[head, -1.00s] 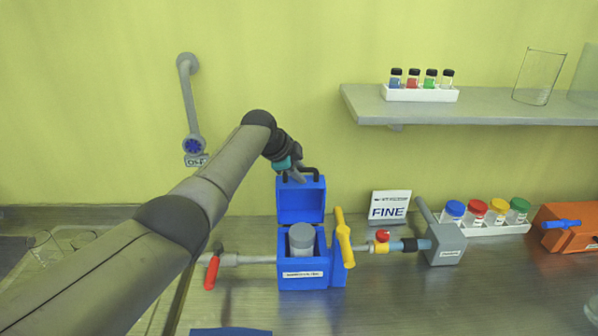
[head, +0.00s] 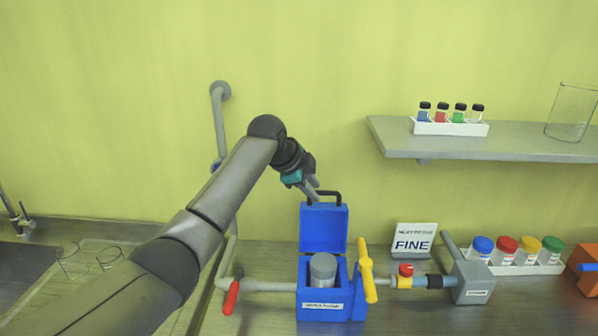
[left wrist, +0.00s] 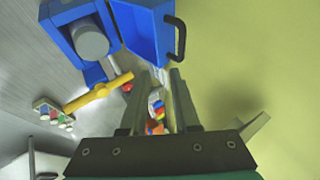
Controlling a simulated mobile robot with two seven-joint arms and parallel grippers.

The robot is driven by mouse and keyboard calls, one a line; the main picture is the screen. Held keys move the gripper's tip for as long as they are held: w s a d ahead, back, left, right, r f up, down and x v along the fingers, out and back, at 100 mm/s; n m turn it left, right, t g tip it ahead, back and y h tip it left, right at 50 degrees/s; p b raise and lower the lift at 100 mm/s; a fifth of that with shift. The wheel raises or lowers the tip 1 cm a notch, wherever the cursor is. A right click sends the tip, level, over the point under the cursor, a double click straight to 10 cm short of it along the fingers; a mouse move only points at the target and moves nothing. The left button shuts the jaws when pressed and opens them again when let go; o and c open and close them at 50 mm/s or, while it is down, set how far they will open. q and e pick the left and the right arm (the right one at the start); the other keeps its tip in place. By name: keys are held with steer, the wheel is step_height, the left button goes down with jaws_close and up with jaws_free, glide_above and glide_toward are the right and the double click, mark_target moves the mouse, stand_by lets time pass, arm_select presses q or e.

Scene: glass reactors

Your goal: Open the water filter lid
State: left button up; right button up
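The blue water filter box (head: 309,309) stands on the bench with a grey cylinder (head: 322,268) inside. Its blue lid (head: 323,228) is raised upright at the back, with a black handle (head: 325,194) on top. My left gripper (head: 314,190) is at the upper left of the lid, close to the handle. In the left wrist view the fingers (left wrist: 158,97) are apart with nothing held between them, and the handle (left wrist: 180,38) is outside them. The lid (left wrist: 137,42) and cylinder (left wrist: 91,40) also show there. My right gripper is not in view.
A yellow valve handle (head: 367,270) stands right of the box, and a red one (head: 231,297) is on the left pipe. A FINE sign (head: 413,239) and a rack of coloured-lid jars (head: 520,268) are at right. A shelf (head: 480,140) is above.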

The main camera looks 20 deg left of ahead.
arm_select(q)
steer(key=v, duration=0.7)
steer(key=shift+s+r+b, duration=0.15)
steer(key=shift+r+b, duration=0.15)
steer(key=shift+b, duration=0.05)
